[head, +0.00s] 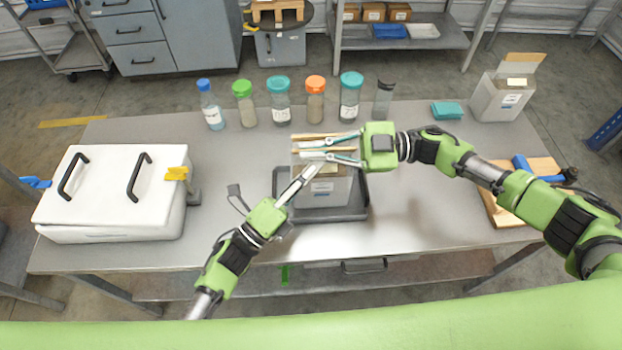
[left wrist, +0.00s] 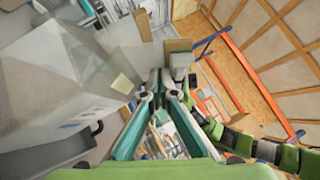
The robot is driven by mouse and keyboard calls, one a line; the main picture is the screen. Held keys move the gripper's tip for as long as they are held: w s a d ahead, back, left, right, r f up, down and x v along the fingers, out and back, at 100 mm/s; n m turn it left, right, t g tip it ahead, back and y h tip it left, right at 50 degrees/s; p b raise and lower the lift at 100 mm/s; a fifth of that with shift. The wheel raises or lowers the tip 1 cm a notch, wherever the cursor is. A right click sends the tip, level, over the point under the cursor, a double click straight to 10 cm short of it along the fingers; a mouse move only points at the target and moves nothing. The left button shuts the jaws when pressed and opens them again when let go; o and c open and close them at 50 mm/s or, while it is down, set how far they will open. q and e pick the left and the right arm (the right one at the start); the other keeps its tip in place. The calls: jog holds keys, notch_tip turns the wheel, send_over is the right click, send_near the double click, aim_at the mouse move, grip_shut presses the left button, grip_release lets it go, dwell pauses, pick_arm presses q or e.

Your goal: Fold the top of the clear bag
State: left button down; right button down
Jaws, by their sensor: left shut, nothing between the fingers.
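The clear bag (head: 322,190) stands upright in a dark tray (head: 350,212) at the middle of the table, with a label on its front and tan strips at its top. In the left wrist view the bag (left wrist: 50,85) fills the left side. My left gripper (head: 312,170) is shut and empty at the bag's upper front; its fingers (left wrist: 158,82) also show in the left wrist view, beside the bag. My right gripper (head: 303,149) comes from the right over the bag's top, its fingertips apart. The fingers partly hide the bag's top, so contact is unclear.
Several capped bottles (head: 281,105) stand in a row behind the bag. A white lidded box (head: 110,205) is at left. A teal block (head: 447,109), a pale carton (head: 498,98) and a wooden board (head: 505,207) are at right. Table on either side of the tray is clear.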

dwell(0.3)
pick_arm(q)
jog(key=shift+w+r, duration=0.3)
jog(key=shift+w, duration=0.4)
pick_arm(e)
jog(key=shift+f, duration=0.1)
jog(key=c, duration=2.3)
grip_release()
jog(key=shift+s, duration=0.15)
jog(key=shift+d, duration=0.1)
